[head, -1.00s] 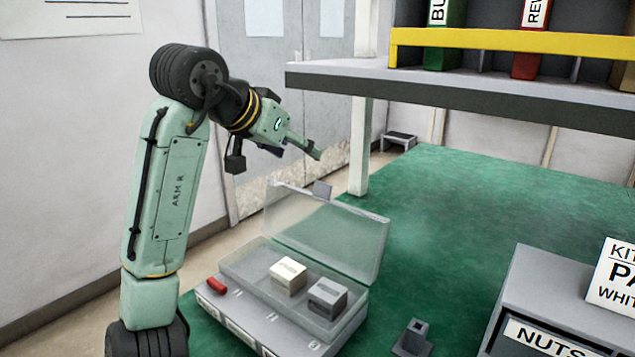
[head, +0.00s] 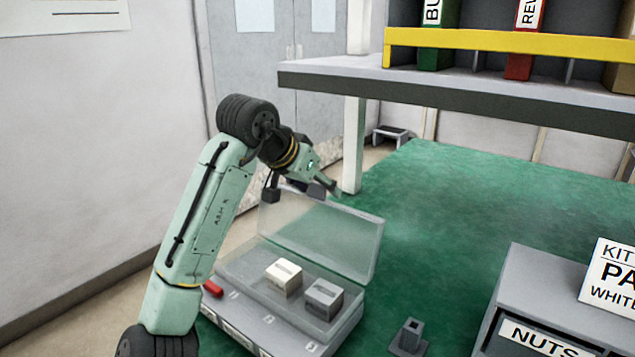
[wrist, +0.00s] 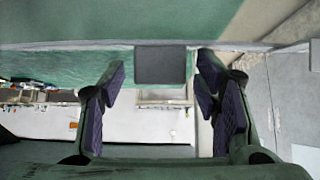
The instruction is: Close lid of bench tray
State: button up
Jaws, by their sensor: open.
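The bench tray (head: 352,328) is a grey box on the green bench, with a clear lid (head: 325,240) standing open, hinged at the back. My gripper (head: 330,190) is at the lid's raised top edge, toward its left half. In the wrist view, my gripper (wrist: 160,100) has its two purple-padded fingers spread apart. A dark grey tab (wrist: 160,64) of the lid shows in the gap between them, seemingly not gripped. In the head view my gripper mostly covers the tab.
A white box (head: 284,278) and a grey box (head: 323,300) sit in the tray, with a red piece (head: 212,289) at its front left. A grey post (head: 408,338) and a NUTS bin (head: 540,290) stand to the right. A shelf (head: 450,95) overhangs behind.

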grip_shut()
dwell(0.8)
